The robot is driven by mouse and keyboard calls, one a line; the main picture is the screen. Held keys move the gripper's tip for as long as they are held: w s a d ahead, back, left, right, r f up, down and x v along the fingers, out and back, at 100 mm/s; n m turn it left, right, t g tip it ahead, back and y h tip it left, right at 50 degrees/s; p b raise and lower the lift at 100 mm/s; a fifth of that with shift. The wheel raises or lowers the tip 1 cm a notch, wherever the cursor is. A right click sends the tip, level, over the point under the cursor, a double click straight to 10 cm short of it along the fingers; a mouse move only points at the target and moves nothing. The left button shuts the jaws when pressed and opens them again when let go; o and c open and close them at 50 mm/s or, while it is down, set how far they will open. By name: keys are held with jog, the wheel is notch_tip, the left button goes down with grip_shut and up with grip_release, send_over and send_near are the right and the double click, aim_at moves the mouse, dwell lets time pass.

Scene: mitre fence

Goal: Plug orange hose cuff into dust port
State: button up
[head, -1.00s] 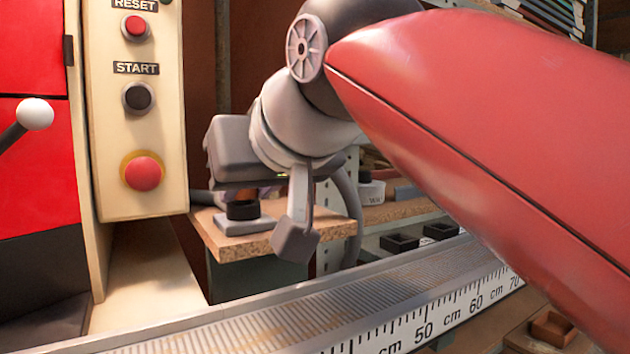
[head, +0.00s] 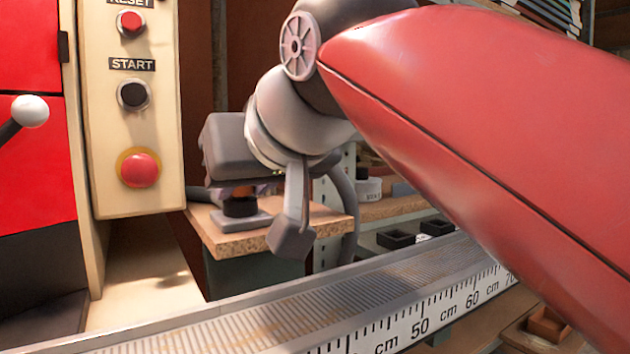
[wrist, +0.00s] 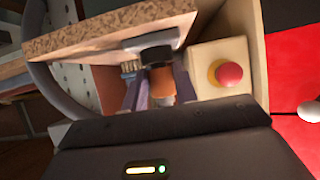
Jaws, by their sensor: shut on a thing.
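The orange hose cuff (wrist: 162,86) is between the two fingers of my gripper (wrist: 160,92) in the wrist view. In the head view only a sliver of the cuff (head: 240,191) shows under my gripper. The dust port is a short black cylinder (head: 240,207) on a grey plate (head: 238,220), on a chipboard shelf. The black port (wrist: 157,54) lies right at the cuff's end in the wrist view. They look in line and touching or nearly so; I cannot tell if the cuff is inside.
A grey hose (head: 347,200) curves down beside the chipboard shelf (head: 290,232). A cream control panel (head: 130,90) with buttons stands close on the left. A metal fence with a scale (head: 420,325) runs across the front.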

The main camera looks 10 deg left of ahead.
jog(key=o, duration=1.1)
jog(key=shift+a+f, duration=0.15)
jog(key=shift+f, duration=0.45)
jog(key=shift+w, duration=0.15)
jog(key=shift+d, duration=0.2)
jog(key=v, duration=0.5)
jog(key=a+v, duration=0.1)
jog(key=v, duration=0.2)
jog(key=shift+s+d+r+p, duration=0.25)
jog(key=shift+r+p, duration=0.15)
jog(key=shift+r, duration=0.1)
jog(key=shift+s, duration=0.1)
